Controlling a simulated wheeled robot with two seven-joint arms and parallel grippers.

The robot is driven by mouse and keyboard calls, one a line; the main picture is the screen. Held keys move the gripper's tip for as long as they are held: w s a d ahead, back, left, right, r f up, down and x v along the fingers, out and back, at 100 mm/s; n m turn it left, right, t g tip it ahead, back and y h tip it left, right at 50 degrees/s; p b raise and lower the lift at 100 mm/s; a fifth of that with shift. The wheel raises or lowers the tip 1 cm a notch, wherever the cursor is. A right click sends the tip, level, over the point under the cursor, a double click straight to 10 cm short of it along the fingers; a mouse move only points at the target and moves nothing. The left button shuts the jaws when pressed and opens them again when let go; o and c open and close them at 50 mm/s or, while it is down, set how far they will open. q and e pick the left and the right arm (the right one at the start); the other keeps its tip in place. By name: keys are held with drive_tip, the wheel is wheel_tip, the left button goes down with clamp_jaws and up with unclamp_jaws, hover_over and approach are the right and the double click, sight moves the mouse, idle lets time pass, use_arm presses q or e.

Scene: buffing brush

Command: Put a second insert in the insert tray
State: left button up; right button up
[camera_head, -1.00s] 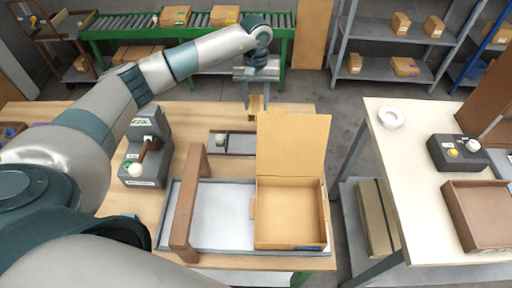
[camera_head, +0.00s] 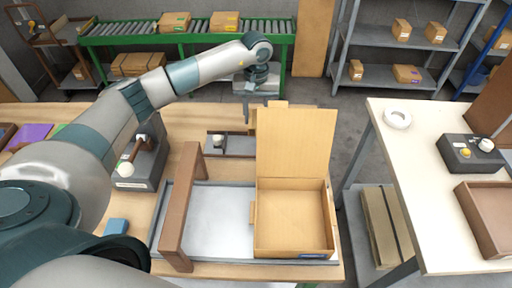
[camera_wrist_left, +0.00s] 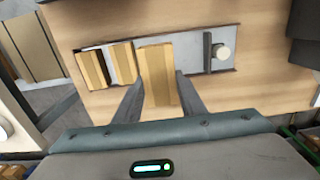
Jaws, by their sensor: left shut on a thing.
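My left gripper (camera_head: 258,108) is shut on a tan wooden insert (camera_wrist_left: 158,76), which shows between the two fingers in the left wrist view. The grey insert tray (camera_head: 240,144) lies on the wooden table behind the open box; its right part is hidden by the lid. It also shows in the left wrist view (camera_wrist_left: 195,54). There the held insert overlaps the tray; I cannot tell whether it touches the tray. Two more tan wooden pieces (camera_wrist_left: 93,69) (camera_wrist_left: 122,62) stand to its left at the tray's end. My right gripper is not in view.
An open cardboard box (camera_head: 292,218) with its lid (camera_head: 297,145) raised stands on a grey panel beside a brown upright frame (camera_head: 183,210). A grey control box (camera_head: 140,172) stands at left. A pale table (camera_head: 430,190) is at right. A conveyor (camera_head: 190,30) runs behind.

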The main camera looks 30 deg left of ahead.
use_arm(q)
wheel_tip(320, 180, down, 5)
drive_tip(key=shift+f+p, duration=0.1)
drive_tip(key=shift+p, duration=1.15)
drive_tip(key=shift+f, duration=0.5)
drive_tip(key=shift+f+p, duration=0.35)
drive_tip(key=shift+f, duration=0.15)
wheel_tip(320, 180, down, 3)
drive_tip(key=shift+r+p, duration=0.2)
drive_tip(key=shift+p, duration=0.3)
drive_tip(key=shift+f, duration=0.1)
